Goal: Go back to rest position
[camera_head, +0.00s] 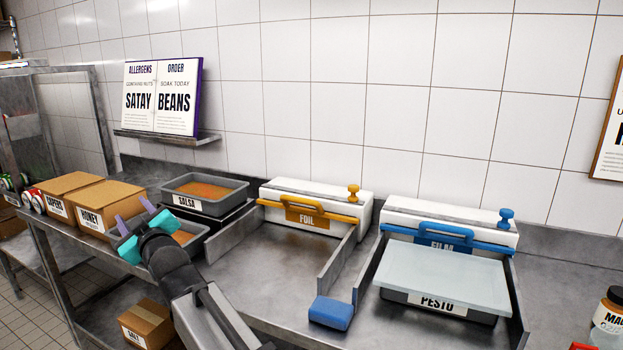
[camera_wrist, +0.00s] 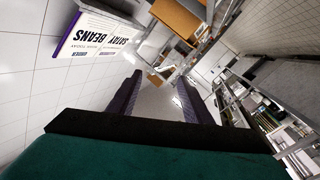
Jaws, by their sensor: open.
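My gripper (camera_head: 133,222) is held up at the left of the head view, above the counter in front of the boxes and the salsa tray. Its two purple fingers stand apart with nothing between them. In the wrist view the open fingers (camera_wrist: 160,100) point across the room, with the floor and shelving beyond. My dark arm reaches in from the bottom and hides part of a second orange-filled tray (camera_head: 183,237).
A salsa tray (camera_head: 240,190), a honey box (camera_head: 112,204) and a capers box (camera_head: 68,185) stand nearby. Foil (camera_head: 280,195) and film (camera_head: 400,212) dispensers line the wall. A lidded pesto tray (camera_head: 442,275) and blue block (camera_head: 330,313) sit right. An open book (camera_head: 160,97) stands on a shelf.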

